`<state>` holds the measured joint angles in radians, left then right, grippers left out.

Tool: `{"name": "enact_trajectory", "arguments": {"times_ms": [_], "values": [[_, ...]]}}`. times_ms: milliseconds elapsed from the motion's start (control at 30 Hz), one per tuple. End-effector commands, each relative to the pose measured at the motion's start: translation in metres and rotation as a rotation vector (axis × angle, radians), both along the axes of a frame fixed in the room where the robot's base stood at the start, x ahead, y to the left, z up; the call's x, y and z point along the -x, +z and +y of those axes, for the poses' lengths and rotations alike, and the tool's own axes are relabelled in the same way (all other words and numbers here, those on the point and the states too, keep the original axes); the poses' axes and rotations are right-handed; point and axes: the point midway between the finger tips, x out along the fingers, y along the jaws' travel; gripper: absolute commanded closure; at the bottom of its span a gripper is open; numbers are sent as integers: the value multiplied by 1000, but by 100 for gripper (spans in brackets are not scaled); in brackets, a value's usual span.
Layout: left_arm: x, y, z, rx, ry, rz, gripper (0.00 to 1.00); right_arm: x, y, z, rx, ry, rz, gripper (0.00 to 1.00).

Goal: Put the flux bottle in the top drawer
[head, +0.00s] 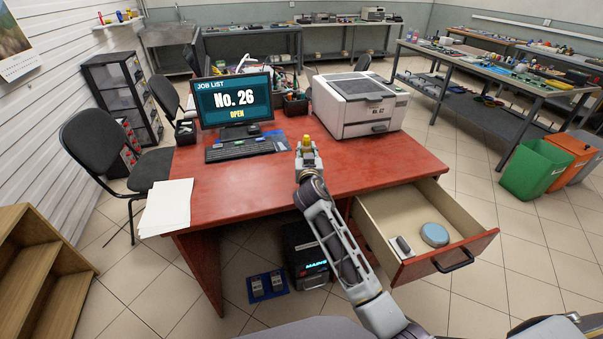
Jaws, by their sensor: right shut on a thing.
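My right gripper (306,158) is over the front part of the red desk, in front of the printer and right of the keyboard. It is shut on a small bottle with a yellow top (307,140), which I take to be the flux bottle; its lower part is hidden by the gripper. The top drawer (462,234) is pulled out at the desk's right side, to the right of my right arm and well apart from the gripper. A round blue-grey tin (434,235) and a small grey-and-white item (402,246) lie in it. My left gripper is not in view.
A monitor (233,99), a keyboard (239,148) and a printer (360,104) stand on the desk. Papers (167,207) lie at its left corner. The desktop right of my gripper is mostly clear, and the drawer's rear half looks empty.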

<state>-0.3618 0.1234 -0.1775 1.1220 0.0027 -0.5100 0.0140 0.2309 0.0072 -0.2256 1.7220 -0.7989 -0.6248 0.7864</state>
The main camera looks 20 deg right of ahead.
Motion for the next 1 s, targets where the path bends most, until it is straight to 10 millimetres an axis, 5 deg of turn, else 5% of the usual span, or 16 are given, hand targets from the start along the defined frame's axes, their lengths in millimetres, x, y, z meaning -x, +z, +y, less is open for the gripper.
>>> {"name": "enact_trajectory", "arguments": {"times_ms": [200, 500, 1000], "values": [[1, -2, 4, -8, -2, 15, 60, 0, -18, 0, 2, 0, 2, 100], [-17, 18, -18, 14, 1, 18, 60, 0, -53, 0, 2, 1, 3, 100], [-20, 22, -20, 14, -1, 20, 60, 0, -60, 0, 1, 0, 1, 100]]}}
